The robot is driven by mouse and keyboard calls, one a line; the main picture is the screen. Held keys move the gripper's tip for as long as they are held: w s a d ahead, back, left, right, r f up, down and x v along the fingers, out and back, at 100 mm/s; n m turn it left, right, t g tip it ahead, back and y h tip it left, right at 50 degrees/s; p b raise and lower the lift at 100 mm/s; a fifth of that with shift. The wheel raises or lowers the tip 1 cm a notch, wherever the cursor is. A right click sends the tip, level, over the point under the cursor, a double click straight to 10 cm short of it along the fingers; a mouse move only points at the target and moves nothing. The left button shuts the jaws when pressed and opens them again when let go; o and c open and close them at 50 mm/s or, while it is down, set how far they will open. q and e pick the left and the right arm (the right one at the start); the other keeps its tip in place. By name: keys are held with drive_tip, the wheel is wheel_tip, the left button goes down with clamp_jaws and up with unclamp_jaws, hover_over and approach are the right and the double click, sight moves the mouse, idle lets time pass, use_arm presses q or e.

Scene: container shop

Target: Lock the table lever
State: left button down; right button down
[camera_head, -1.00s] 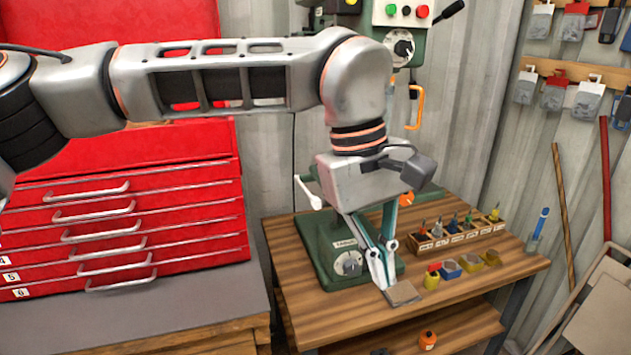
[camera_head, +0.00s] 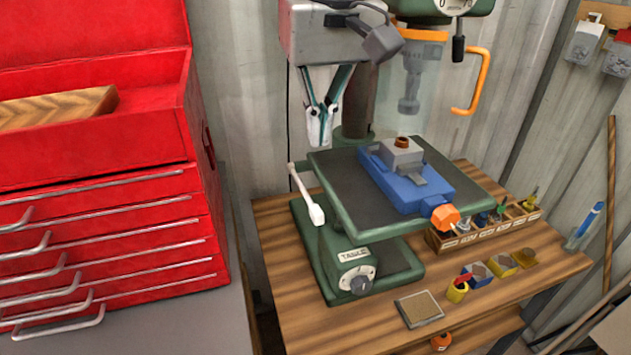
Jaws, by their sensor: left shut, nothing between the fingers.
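The drill press table (camera_head: 350,190) is a dark green plate on its column, above a green base (camera_head: 337,263). The table lever (camera_head: 306,195), a thin rod with a white handle, is at the table's left side, its handle end hanging low. My left gripper (camera_head: 318,140) points down at the back left of the table, above and a little right of the lever's top, apart from it. Its fingers are shut with nothing between them. My right gripper is not in view.
A blue vise (camera_head: 410,178) with an orange knob (camera_head: 445,217) sits on the table. An orange guard handle (camera_head: 477,82) hangs at the right. A red tool chest (camera_head: 100,240) stands left. Small bins (camera_head: 485,228), pots and a flat square pad (camera_head: 419,309) lie on the wooden bench (camera_head: 300,335).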

use_arm(q)
drive_tip(key=shift+s, duration=0.15)
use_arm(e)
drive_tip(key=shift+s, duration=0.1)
use_arm(q)
approach(314, 209)
drive_tip(key=x, duration=0.5)
drive_tip(key=shift+w, duration=0.2)
drive_tip(key=shift+s+f, duration=0.1)
drive_tip(key=shift+f, duration=0.65)
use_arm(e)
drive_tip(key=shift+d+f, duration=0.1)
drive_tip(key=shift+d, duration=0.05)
